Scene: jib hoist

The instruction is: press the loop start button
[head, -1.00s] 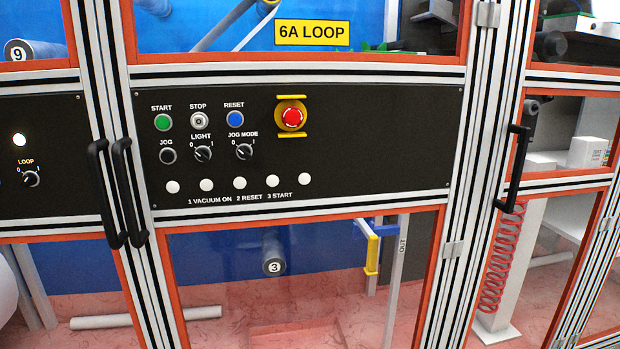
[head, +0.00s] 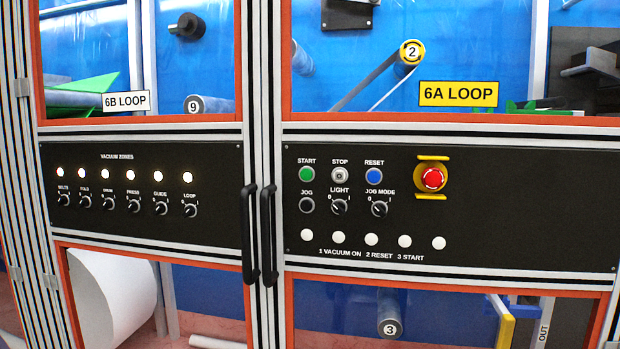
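The green START button (head: 307,174) is at the upper left of the black control panel (head: 530,215) under the yellow 6A LOOP sign (head: 458,94). A grey STOP button (head: 340,174) and a blue RESET button (head: 374,176) are to its right. Below them are a black JOG button (head: 307,205), a LIGHT knob (head: 339,207) and a JOG MODE knob (head: 379,209). A red emergency stop (head: 433,179) with yellow guards is further right. Printed text reads 1 VACUUM ON, 2 RESET, 3 START. My gripper is not in view.
A vacuum zones panel (head: 145,225) on the left has several lit lamps above knobs, the last labelled LOOP (head: 190,210). Two black door handles (head: 259,235) stand out between the panels. Glazed doors with orange edging are above and below.

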